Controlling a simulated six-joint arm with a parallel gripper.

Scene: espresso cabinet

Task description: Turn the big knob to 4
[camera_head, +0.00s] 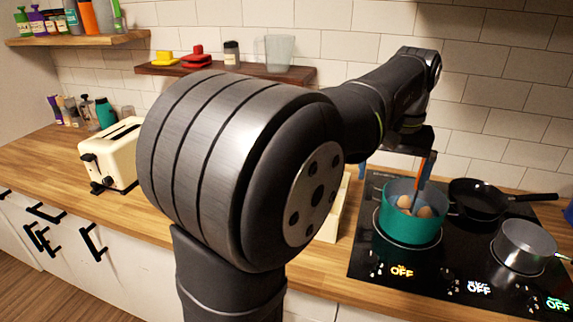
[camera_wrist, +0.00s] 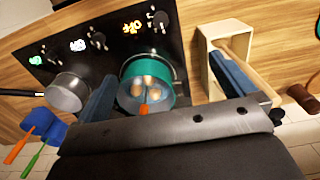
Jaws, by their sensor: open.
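The black cooktop (camera_head: 365,235) has a row of small dark controls along its front edge, with glowing labels that read OFF in the head view. The orange label (camera_head: 401,271) is at the left, a white one (camera_head: 479,288) in the middle and a green one (camera_head: 556,304) at the right. Dark knob-like controls (camera_wrist: 160,20) show beside the labels in the wrist view; which is the big knob, I cannot tell. My gripper (camera_wrist: 165,80) is open, its blue fingers spread wide above the teal pot. It is apart from the controls. My arm partly hides the gripper in the head view.
The teal pot (camera_head: 408,229) holds brown eggs and an orange-handled utensil. A black pan (camera_head: 480,197) and a grey saucepan (camera_head: 524,243) stand to its right. A pale wooden box (camera_wrist: 204,70) stands beside the cooktop. A cream toaster (camera_head: 113,150) is at the left.

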